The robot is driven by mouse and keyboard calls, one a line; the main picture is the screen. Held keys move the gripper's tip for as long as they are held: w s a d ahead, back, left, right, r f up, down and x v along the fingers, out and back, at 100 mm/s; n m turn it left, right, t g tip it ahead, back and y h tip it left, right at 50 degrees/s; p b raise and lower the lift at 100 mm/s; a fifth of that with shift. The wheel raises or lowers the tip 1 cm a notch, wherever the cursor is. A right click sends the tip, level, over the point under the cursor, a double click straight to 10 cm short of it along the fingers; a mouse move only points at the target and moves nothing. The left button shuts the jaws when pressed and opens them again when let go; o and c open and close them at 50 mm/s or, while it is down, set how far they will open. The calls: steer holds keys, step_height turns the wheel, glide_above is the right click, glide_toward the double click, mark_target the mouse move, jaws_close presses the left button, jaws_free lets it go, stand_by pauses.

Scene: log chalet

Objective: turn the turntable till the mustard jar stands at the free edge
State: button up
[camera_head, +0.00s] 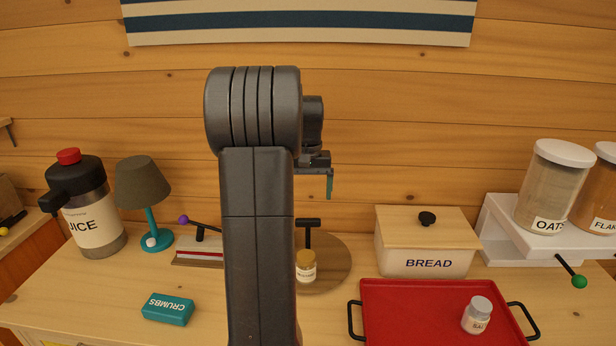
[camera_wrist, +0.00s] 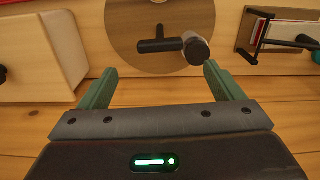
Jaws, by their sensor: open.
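The turntable (camera_head: 336,265) is a round brown disc on the counter, its left part hidden by my arm. My gripper (camera_head: 329,182) is above and behind the turntable, near the wall, open and empty. In the wrist view its green fingers (camera_wrist: 161,66) are spread, with the turntable (camera_wrist: 125,25) and its handle (camera_wrist: 157,46) beyond them, apart from the fingers.
The bread box (camera_head: 425,245) stands right of the turntable; a red tray (camera_head: 400,320) with a small white-lidded jar (camera_head: 477,315) is in front of it. Left are a slicer-like device (camera_head: 200,250) with a purple-knobbed lever, a lamp (camera_head: 142,185) and a teal crumbs box (camera_head: 168,309).

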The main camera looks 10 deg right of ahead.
step_height(320, 180, up, 5)
glide_above(308, 219)
steer(key=shift+s+r, duration=0.1)
steer(key=shift+r, duration=0.05)
step_height(308, 219, down, 14)
steer(key=shift+r+p, duration=0.1)
steer(key=shift+p, duration=0.35)
stand_by(0.4)
steer(key=shift+m, duration=1.2)
steer(key=m+b, duration=0.1)
steer(key=m, duration=0.3)
steer(key=shift+m, duration=0.4)
steer(key=shift+r, duration=2.85)
